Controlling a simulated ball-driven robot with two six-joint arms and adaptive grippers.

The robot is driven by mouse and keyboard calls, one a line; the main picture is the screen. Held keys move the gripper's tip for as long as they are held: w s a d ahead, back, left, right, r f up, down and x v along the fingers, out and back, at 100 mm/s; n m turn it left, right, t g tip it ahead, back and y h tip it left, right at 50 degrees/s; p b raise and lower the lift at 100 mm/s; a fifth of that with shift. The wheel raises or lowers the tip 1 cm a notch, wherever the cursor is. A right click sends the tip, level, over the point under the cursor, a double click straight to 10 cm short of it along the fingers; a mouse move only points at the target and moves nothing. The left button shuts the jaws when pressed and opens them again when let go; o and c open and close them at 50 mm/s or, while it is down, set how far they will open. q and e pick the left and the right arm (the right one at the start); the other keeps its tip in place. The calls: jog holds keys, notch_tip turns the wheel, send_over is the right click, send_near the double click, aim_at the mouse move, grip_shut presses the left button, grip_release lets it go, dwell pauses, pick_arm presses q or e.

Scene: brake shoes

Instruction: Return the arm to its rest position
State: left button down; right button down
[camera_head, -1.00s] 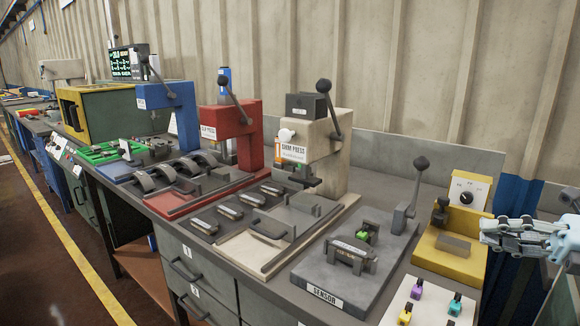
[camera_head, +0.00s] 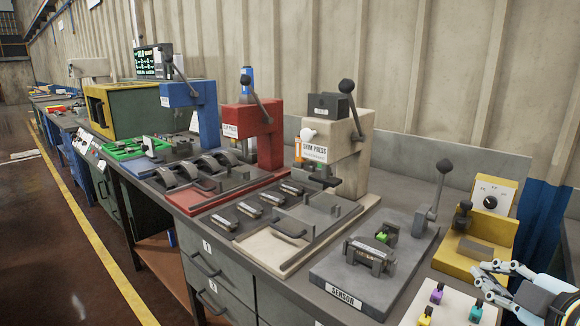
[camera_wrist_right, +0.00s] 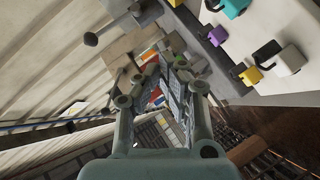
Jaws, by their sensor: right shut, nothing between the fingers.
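My right gripper (camera_head: 484,281) is at the lower right of the head view, beside the yellow fixture and over the edge of the white board with coloured pieces. It is shut and empty. In the right wrist view its fingers (camera_wrist_right: 160,80) come together with nothing between them. My left gripper is not in view.
The workbench holds a sensor fixture (camera_head: 372,270) with a lever, a yellow fixture (camera_head: 470,250) with a dial, a white board (camera_head: 425,290), a beige shim press (camera_head: 345,150), a red press (camera_head: 262,140) and a blue press (camera_head: 195,115). Open floor (camera_head: 75,235) lies at the left.

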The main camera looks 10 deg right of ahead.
jog(key=s+a+f+m+g, duration=0.3)
jog(key=s+a+m+g, duration=0.25)
jog(key=s, duration=0.45)
jog(key=s+a+f+m+g, duration=0.35)
jog(key=s+m+g, duration=0.2)
jog(key=s, duration=0.55)
notch_tip(320, 180, down, 28)
jog(key=s+d+g+b, duration=0.1)
jog(key=s+d+b, duration=0.1)
jog(key=b, duration=0.1)
jog(key=s+d+f+g+b, duration=0.1)
jog(key=s+f+b, duration=0.2)
jog(key=s+f, duration=1.4)
jog(key=shift+s+d+f, duration=0.2)
jog(key=shift+s+f, duration=0.2)
jog(key=shift+f, duration=0.4)
